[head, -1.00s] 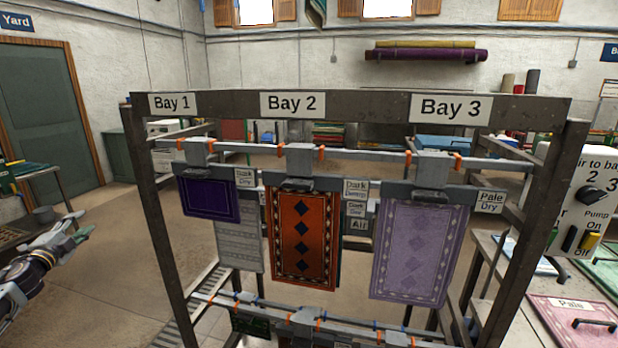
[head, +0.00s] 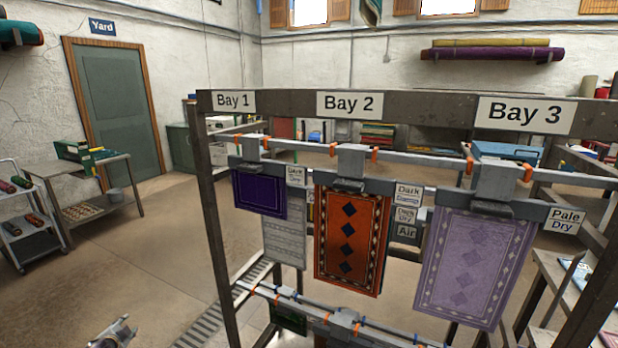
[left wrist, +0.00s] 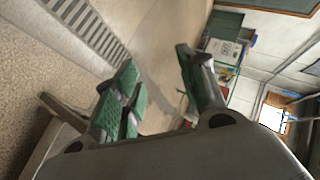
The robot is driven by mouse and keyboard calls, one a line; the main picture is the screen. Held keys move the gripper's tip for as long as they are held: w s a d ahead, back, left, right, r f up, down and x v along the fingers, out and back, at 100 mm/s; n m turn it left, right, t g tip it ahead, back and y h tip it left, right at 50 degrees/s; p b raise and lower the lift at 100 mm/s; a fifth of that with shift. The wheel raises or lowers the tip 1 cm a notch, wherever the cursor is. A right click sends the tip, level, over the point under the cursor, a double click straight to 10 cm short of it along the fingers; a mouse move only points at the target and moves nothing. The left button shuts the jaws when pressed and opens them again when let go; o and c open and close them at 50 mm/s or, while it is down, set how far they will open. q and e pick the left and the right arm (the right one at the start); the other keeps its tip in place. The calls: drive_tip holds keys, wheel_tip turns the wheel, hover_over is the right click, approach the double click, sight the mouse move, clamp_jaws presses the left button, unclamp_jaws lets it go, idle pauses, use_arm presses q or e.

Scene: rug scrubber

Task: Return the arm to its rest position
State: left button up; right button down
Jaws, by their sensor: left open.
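My left arm (head: 115,332) shows only as a small part at the bottom left edge of the head view, and its fingers cannot be made out there. In the left wrist view my left gripper (left wrist: 158,85) is open, with its two green-padded fingers apart and nothing between them. My right gripper is in neither view.
A rack (head: 209,170) with three bays stands ahead. A purple rug (head: 259,194), an orange rug (head: 350,240) and a lilac rug (head: 475,265) hang from it. A trolley (head: 28,225) and a table (head: 115,172) stand left. The floor (head: 140,235) between is clear.

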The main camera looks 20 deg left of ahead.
use_arm(q)
drive_tip(key=s+d+f+n+g+h, duration=0.1)
drive_tip(key=s+d+f+g, duration=0.1)
drive_tip(key=s+d+f, duration=0.65)
drive_tip(key=s+d+f+n+g+h, duration=0.1)
drive_tip(key=s+d+f+g+h, duration=0.1)
drive_tip(key=s+d+f, duration=0.65)
drive_tip(key=s+d+f+g+h, duration=0.15)
drive_tip(key=s+d+f, duration=0.35)
drive_tip(key=f, duration=0.8)
drive_tip(key=s+d+f+h, duration=0.1)
drive_tip(key=s+d+f, duration=0.2)
drive_tip(key=d, duration=0.8)
drive_tip(key=s+d+f+g+h, duration=0.1)
drive_tip(key=s+d+f, duration=0.2)
drive_tip(key=d, duration=0.8)
drive_tip(key=s+d+f+h, duration=0.1)
drive_tip(key=s+d+f, duration=0.3)
drive_tip(key=d, duration=0.7)
drive_tip(key=shift+s+d+g, duration=0.25)
drive_tip(key=shift+d+g, duration=0.1)
